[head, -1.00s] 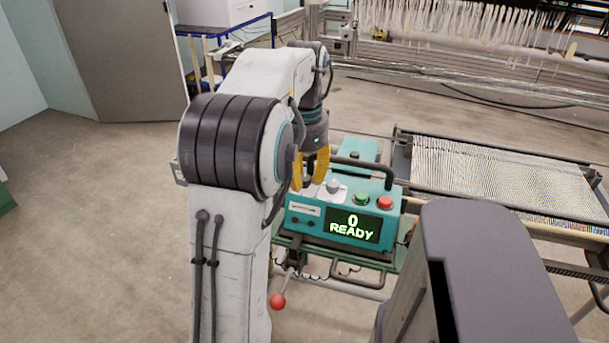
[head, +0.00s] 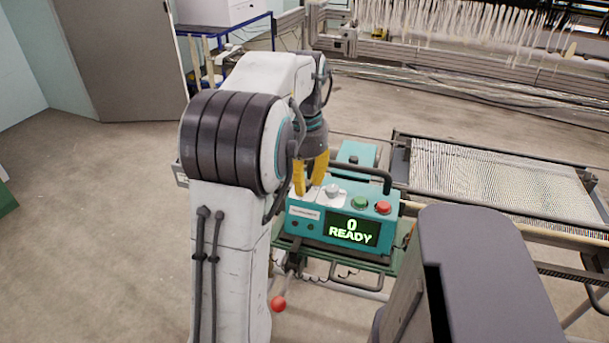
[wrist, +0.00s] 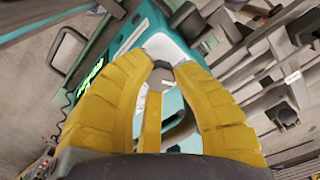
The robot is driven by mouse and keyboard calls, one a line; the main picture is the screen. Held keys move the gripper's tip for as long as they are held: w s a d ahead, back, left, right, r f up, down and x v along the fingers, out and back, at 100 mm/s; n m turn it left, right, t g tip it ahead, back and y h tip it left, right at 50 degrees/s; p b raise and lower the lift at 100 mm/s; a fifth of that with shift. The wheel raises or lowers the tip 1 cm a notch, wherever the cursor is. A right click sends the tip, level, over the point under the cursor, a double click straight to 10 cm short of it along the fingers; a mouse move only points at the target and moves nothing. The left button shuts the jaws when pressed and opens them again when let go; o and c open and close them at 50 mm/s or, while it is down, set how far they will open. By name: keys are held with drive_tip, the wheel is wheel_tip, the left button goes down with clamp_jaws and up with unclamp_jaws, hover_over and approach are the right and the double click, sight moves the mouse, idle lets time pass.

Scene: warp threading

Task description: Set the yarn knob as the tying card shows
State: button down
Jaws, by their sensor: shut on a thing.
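The teal control box (head: 300,232) stands right of my arm in the head view. Its dark display (head: 352,230) reads "0 READY" in green. My gripper (head: 311,190), with yellow fingers, points down at the left part of the box's top. No knob marking is readable, and I cannot make out a tying card.
A green button (head: 360,202) and a red button (head: 383,207) sit right of the knobs. A dark bar handle (head: 365,167) rises behind them. A threaded warp frame (head: 490,185) lies to the right. A red ball lever (head: 278,304) hangs below the box.

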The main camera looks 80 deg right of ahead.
drive_tip(key=shift+n+p, duration=0.5)
drive_tip(key=shift+n, duration=0.6)
drive_tip(key=shift+f, duration=0.1)
drive_tip(key=c, duration=1.3)
unclamp_jaws()
drive_tip(key=shift+o, duration=0.2)
